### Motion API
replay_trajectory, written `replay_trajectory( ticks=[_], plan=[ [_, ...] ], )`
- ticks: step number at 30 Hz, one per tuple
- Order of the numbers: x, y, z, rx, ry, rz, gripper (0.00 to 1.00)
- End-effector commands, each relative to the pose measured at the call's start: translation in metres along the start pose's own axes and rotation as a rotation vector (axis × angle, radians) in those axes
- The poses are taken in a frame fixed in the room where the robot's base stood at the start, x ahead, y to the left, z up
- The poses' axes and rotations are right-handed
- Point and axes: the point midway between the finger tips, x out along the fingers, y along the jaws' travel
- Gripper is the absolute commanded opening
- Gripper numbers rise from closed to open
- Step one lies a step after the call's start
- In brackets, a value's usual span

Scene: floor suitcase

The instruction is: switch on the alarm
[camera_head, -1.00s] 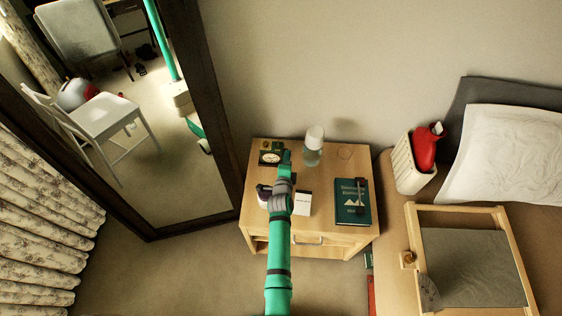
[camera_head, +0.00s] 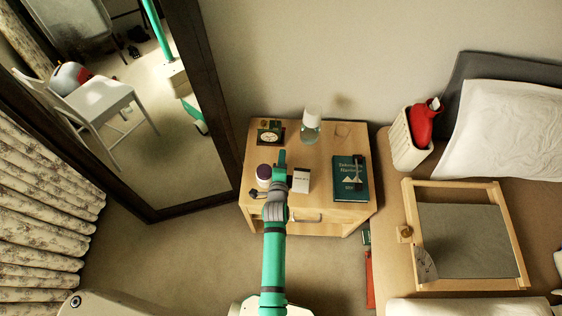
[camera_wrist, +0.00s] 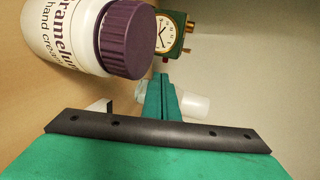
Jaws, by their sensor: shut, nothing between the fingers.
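The alarm clock (camera_head: 269,133) is small and green with a pale dial, and stands at the back left of the bedside table. It also shows in the wrist view (camera_wrist: 168,34), at the top centre, with a small red knob on its side. My gripper (camera_head: 281,157) is over the table, in front of the clock and a little right of it. In the wrist view my gripper (camera_wrist: 161,82) has its green fingers together and empty. The fingertips point toward the clock and look apart from it.
A hand cream jar (camera_wrist: 85,35) with a purple lid is close to my gripper on the left. A clear bottle (camera_head: 311,127), a small white box (camera_head: 301,180) and a green book (camera_head: 346,180) stand or lie on the table (camera_head: 342,212). A large mirror is left of it, a bed right.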

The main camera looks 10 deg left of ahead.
Motion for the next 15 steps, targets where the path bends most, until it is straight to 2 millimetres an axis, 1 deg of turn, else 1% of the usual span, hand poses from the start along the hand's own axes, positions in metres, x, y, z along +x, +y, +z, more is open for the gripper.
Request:
replay_trajectory(
  ticks=[1, 3, 6, 9, 15],
  plan=[
    [-0.007, 0.001, -0.001, 0.001, 0.002, 0.001, 0.00],
    [-0.015, 0.001, -0.002, 0.002, 0.003, 0.001, 0.00],
    [-0.023, 0.000, -0.002, 0.001, 0.003, 0.000, 0.00],
    [-0.026, 0.000, -0.001, 0.001, 0.002, 0.000, 0.00],
    [-0.027, 0.000, -0.001, 0.000, 0.001, 0.000, 0.00]
  ],
)
